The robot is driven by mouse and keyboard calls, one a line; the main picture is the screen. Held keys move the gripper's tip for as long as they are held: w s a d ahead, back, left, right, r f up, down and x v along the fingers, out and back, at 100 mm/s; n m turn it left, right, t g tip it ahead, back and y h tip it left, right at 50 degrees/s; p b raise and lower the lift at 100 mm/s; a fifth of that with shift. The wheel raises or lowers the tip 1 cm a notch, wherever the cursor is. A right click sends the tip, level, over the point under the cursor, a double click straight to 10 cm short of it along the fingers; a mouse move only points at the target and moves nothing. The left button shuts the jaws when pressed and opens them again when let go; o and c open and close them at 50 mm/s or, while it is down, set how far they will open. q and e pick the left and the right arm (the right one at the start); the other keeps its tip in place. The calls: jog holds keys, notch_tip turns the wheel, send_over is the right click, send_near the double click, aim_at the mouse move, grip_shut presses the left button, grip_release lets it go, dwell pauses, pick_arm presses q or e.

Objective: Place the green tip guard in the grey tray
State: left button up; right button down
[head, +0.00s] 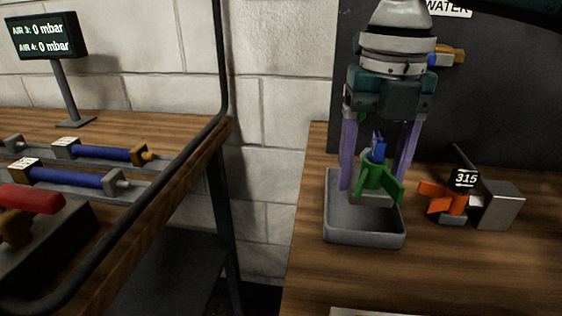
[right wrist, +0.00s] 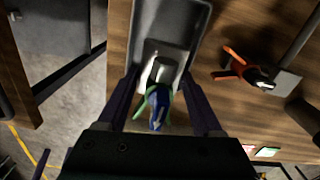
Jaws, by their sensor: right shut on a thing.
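The green tip guard (head: 372,176) has a blue part on top and is held between the purple fingers of my right gripper (head: 376,184). It hangs over the grey tray (head: 365,238), toward the tray's back half. Whether its lower end touches the tray floor is hard to tell. In the right wrist view, the green and blue guard (right wrist: 157,110) shows between the fingers, with a grey piece beyond it and the tray (right wrist: 205,22) further on. My left gripper is not in view.
An orange part (head: 447,201) with a black 315 tag and a grey block (head: 500,205) stand right of the tray. On the left bench (head: 160,125) are blue cylinders on rails, a red-topped device and an air display (head: 46,38). A gap separates the benches.

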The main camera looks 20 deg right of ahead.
aim_at(379, 135)
jog(key=shift+f+b, duration=0.3)
jog(key=shift+f, duration=2.1)
jog(key=shift+f, duration=0.1)
jog(key=shift+c, duration=1.6)
grip_release()
jog(key=shift+r, duration=0.4)
notch_tip(379, 135, up, 12)
jog(key=shift+f+p, duration=0.25)
jog(key=shift+p, duration=0.55)
